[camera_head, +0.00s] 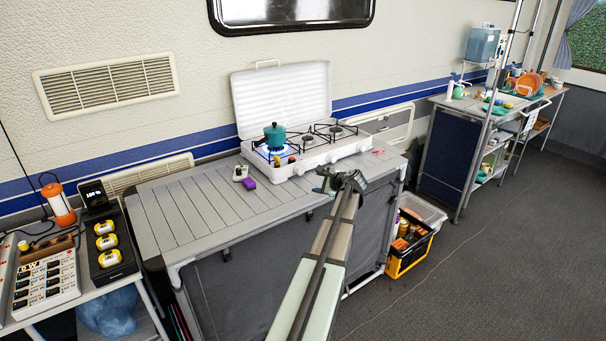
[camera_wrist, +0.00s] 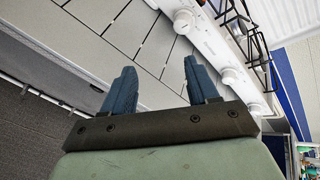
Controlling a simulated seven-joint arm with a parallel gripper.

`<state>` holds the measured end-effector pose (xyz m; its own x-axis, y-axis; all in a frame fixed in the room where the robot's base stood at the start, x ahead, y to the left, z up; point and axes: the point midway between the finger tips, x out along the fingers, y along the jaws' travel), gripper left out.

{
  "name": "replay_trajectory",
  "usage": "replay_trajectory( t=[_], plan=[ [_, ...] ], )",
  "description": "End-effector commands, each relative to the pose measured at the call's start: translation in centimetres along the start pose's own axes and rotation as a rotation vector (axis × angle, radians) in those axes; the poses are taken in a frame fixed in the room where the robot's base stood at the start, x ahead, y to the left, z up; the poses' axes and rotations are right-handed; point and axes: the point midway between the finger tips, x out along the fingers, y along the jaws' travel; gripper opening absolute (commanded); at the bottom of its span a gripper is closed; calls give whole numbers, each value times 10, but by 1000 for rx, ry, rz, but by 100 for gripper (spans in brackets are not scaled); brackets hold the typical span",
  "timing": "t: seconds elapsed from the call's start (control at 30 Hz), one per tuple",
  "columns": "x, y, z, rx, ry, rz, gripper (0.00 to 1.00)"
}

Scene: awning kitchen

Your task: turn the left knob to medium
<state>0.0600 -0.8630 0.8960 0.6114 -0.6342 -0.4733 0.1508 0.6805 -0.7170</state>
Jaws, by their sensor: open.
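The white camping stove (camera_head: 318,157) stands lid up on the slatted table. Its front has a row of white round knobs, small in the head view. In the wrist view, the stove front (camera_wrist: 212,45) runs diagonally, with the knob at the upper end (camera_wrist: 183,20), a middle knob (camera_wrist: 228,75) and a lower knob (camera_wrist: 257,110). The upper one seems to be the left knob; its setting cannot be read. A blue flame burns under the teal pot (camera_head: 274,135) on the left burner. My gripper (camera_head: 340,181) is open and empty, in front of the stove's right part, apart from the knobs (camera_wrist: 160,82).
The slatted table (camera_head: 185,210) is mostly clear left of the stove. A purple item (camera_head: 249,183) and a small pale item (camera_head: 240,172) lie near the stove's left front corner. A crate (camera_head: 408,250) stands on the floor to the right.

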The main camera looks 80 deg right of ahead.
Motion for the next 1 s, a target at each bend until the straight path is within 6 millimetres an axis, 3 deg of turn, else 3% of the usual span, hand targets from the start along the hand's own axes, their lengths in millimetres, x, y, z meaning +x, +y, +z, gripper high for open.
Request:
replay_trajectory(
  t=[0.2, 0.4, 0.67, 1.0],
  plan=[
    [0, -22, 7, 426, -59, -93, 59],
    [0, -25, 5, 642, -66, -106, 59],
    [8, -26, 5, 710, -69, -103, 59],
    [62, -33, 5, 708, -69, -103, 59]
  ],
)
